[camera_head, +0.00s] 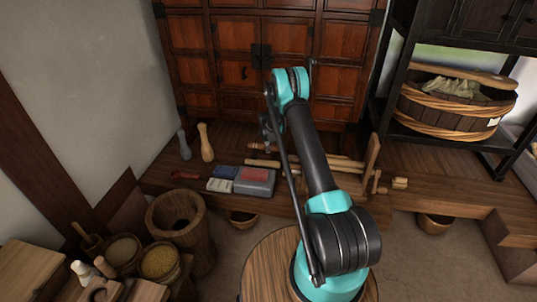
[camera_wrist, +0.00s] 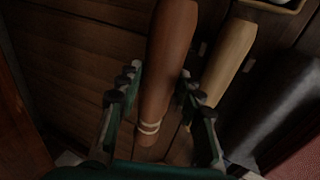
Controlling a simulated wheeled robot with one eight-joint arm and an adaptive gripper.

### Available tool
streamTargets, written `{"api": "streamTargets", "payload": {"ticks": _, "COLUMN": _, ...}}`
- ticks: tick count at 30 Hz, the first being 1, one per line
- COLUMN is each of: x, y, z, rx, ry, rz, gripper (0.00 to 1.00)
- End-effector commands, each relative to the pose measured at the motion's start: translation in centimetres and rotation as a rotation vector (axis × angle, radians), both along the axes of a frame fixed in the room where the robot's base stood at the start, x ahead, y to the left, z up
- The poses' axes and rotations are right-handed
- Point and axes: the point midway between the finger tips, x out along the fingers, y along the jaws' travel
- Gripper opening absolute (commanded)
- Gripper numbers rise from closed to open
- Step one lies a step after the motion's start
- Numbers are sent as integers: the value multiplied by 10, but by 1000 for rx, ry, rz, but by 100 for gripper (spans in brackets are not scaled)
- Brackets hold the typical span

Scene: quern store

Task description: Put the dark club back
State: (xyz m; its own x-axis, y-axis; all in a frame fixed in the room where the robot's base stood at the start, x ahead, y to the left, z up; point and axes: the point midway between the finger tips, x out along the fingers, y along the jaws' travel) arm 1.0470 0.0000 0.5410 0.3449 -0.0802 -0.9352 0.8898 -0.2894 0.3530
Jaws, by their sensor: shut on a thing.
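The dark club is reddish brown with pale rings near its lower end. In the wrist view the dark club (camera_wrist: 168,50) runs up between the fingers of my gripper (camera_wrist: 160,85), which is shut on it. In the head view my gripper (camera_head: 268,127) is at the wooden ledge before the cabinet, partly hidden by my arm. A reddish-brown end of the dark club (camera_head: 256,147) shows just left of it. I cannot tell whether the club touches the ledge. A pale club (camera_wrist: 232,55) lies beside it; it also shows in the head view (camera_head: 262,163).
A grey-blue club (camera_head: 184,146) and a tan club (camera_head: 206,142) stand upright at the ledge's left. A grey box (camera_head: 255,187) with a red top lies in front of the clubs. A wooden upright (camera_head: 371,160) stands to the right. A large mortar (camera_head: 178,228) stands lower left.

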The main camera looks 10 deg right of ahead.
Motion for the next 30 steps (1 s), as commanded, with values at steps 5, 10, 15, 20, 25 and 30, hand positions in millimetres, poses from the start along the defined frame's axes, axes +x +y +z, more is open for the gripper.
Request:
{"api": "streamTargets", "payload": {"ticks": 5, "x": 0, "y": 0, "z": -16, "rx": 0, "ry": 0, "rz": 0, "gripper": 0}}
{"api": "streamTargets", "payload": {"ticks": 10, "x": 0, "y": 0, "z": -30, "rx": 0, "ry": 0, "rz": 0, "gripper": 0}}
{"api": "streamTargets", "payload": {"ticks": 15, "x": 0, "y": 0, "z": -52, "rx": 0, "ry": 0, "rz": 0, "gripper": 0}}
{"api": "streamTargets", "payload": {"ticks": 20, "x": 0, "y": 0, "z": -55, "rx": 0, "ry": 0, "rz": 0, "gripper": 0}}
{"api": "streamTargets", "payload": {"ticks": 25, "x": 0, "y": 0, "z": -56, "rx": 0, "ry": 0, "rz": 0, "gripper": 0}}
{"api": "streamTargets", "payload": {"ticks": 30, "x": 0, "y": 0, "z": -61, "rx": 0, "ry": 0, "rz": 0, "gripper": 0}}
